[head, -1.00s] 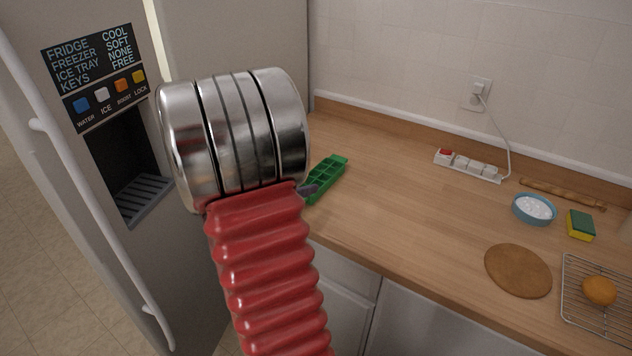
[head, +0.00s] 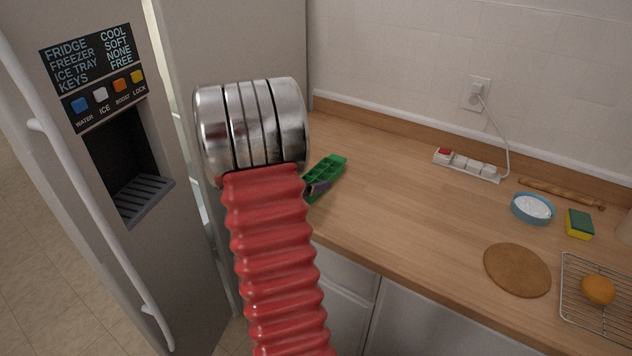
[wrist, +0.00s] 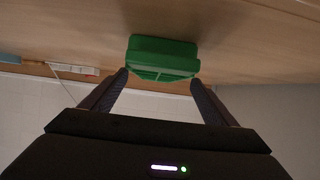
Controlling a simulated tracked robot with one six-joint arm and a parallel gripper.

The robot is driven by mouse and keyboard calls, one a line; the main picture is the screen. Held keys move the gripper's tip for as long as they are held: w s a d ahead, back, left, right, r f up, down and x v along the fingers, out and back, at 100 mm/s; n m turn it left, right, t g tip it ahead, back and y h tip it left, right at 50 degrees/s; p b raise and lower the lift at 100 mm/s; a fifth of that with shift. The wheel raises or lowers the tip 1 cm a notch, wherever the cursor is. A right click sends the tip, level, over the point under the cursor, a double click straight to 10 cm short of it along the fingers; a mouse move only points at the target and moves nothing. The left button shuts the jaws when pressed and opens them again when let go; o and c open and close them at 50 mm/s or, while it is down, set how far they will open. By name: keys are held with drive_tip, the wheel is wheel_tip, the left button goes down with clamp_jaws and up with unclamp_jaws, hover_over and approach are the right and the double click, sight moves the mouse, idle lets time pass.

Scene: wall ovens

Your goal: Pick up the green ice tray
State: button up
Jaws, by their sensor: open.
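The green ice tray (head: 328,171) lies on the wooden counter near the fridge in the head view. Its lower left part is hidden behind my arm and a dark finger. In the wrist view the tray (wrist: 163,58) appears just beyond the fingertips, centred between them. My gripper (wrist: 161,80) is open, with one finger on each side of the tray's near end. I cannot tell whether a finger touches it. In the head view a dark fingertip (head: 320,187) shows beside the tray; the rest of the gripper is hidden behind my arm.
The fridge (head: 215,30) stands close on the left. A power strip (head: 467,163), a blue bowl (head: 532,208), a sponge (head: 579,224), a round brown mat (head: 517,269) and a wire rack (head: 575,312) with an orange fruit are further right. The counter between is clear.

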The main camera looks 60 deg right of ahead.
sight(316, 176)
drive_tip(key=shift+x, duration=2.65)
drive_tip(key=shift+s+r, duration=0.2)
drive_tip(key=c, duration=1.4)
